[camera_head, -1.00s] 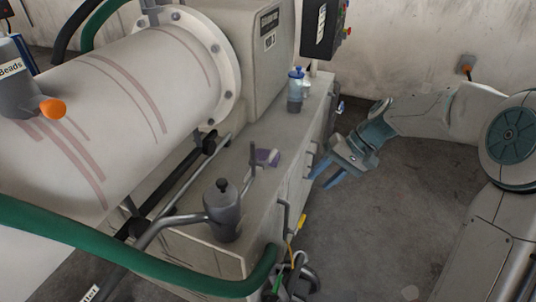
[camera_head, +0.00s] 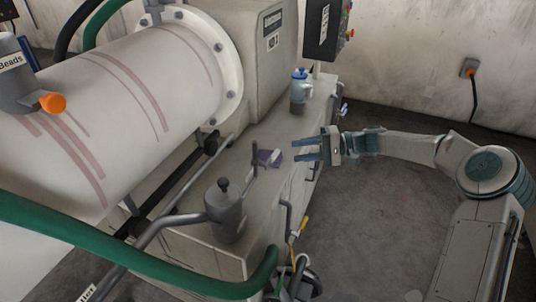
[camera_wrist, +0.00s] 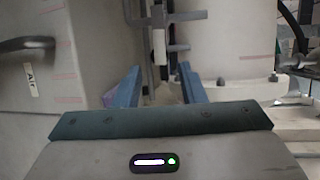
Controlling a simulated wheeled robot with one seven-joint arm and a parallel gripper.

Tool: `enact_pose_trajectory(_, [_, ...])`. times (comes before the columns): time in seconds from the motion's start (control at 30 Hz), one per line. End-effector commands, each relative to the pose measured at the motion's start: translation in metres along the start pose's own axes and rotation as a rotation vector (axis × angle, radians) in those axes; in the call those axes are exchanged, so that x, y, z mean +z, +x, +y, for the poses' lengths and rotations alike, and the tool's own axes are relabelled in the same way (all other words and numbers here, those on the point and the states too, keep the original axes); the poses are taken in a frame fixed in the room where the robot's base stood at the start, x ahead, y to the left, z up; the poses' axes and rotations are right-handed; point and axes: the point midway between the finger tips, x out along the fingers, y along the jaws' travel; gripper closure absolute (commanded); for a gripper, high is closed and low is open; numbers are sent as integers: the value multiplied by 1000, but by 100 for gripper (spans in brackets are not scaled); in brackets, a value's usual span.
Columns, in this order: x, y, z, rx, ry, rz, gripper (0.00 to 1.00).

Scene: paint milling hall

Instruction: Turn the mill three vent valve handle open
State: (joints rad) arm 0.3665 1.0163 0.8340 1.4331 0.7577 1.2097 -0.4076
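A dark grey upright handle (camera_head: 254,158) stands on the bench top beside a dark grey pot-shaped fitting (camera_head: 226,212) with a pipe. I take it for the vent valve handle, but no label on it is readable. In the wrist view an upright grey bar with crosspieces (camera_wrist: 158,40) shows ahead, between the lines of my two fingers. My gripper (camera_head: 296,149) is open and empty, right of the handle and apart from it, with its blue fingers pointing left. The wrist view also shows the spread fingers (camera_wrist: 160,78).
A bottle with a blue top (camera_head: 299,90) stands farther back. The large mill drum (camera_head: 130,95) fills the left, and a green hose (camera_head: 130,265) crosses the front. Floor (camera_head: 380,220) is clear at right.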

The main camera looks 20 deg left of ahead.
Motion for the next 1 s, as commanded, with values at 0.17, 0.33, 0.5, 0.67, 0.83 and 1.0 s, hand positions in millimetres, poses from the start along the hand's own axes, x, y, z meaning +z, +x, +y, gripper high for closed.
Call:
enact_pose_trajectory(0.17, [2, 42, -1, -1, 2, -6, 63])
enact_pose_trajectory(0.33, [1, 72, -1, 0, 1, -3, 63])
enact_pose_trajectory(0.5, [1, 90, 0, 1, 1, -1, 63])
enact_pose_trajectory(0.67, [1, 97, 0, 1, 1, -1, 63])
enact_pose_trajectory(0.83, [1, 97, 0, 1, 1, -1, 63])
enact_pose_trajectory(1.0, [1, 97, 0, 1, 1, -1, 94])
